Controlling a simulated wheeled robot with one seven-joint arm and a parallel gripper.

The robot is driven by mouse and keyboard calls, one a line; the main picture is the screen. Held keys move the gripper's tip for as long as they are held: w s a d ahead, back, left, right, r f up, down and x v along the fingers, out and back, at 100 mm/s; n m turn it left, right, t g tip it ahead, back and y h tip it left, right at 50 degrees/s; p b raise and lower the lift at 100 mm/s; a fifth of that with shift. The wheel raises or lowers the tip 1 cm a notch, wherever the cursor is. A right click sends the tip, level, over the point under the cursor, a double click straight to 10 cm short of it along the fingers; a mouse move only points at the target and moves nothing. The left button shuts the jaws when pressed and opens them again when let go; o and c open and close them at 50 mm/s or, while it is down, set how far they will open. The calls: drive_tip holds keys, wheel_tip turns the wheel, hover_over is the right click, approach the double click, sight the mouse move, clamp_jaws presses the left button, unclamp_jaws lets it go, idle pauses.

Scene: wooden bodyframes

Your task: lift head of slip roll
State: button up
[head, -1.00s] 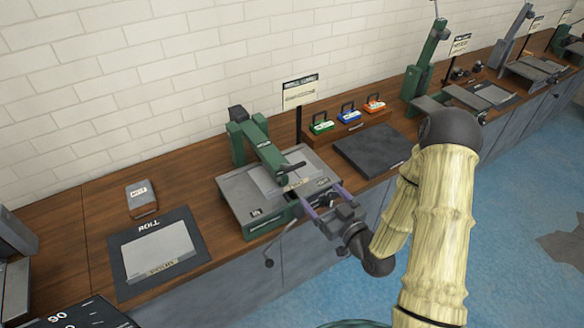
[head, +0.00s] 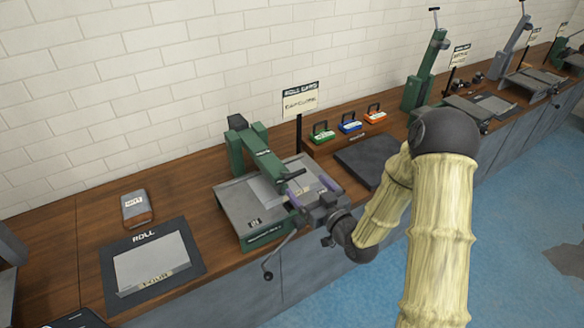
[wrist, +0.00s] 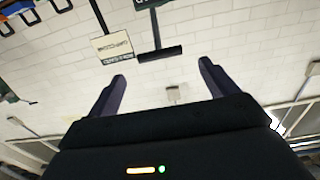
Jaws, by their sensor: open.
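The slip roll (head: 240,215) is a grey-topped, green-bodied machine on the wooden bench. Its green head (head: 258,158) slopes down from a rear post and ends in a black crossbar handle (head: 291,174). The head looks lowered over the bed. My gripper (head: 309,187) is open, its purple fingers just in front of the handle and to its right. In the wrist view, which appears upside down, the black handle (wrist: 160,53) lies across the gap between my fingertips (wrist: 162,70), a little beyond them. I see no contact.
A crank (head: 267,274) hangs at the slip roll's front. A sign (head: 300,100) on a black post stands behind it. Green, blue and orange padlock-like items (head: 349,126) sit to the right, near a dark slab (head: 365,160). A ROLL mat (head: 150,262) lies left.

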sight(296, 175)
drive_tip(key=p+x, duration=0.2)
drive_tip(key=x, duration=0.7)
drive_tip(key=shift+w+a, duration=0.1)
drive_tip(key=shift+a, duration=0.05)
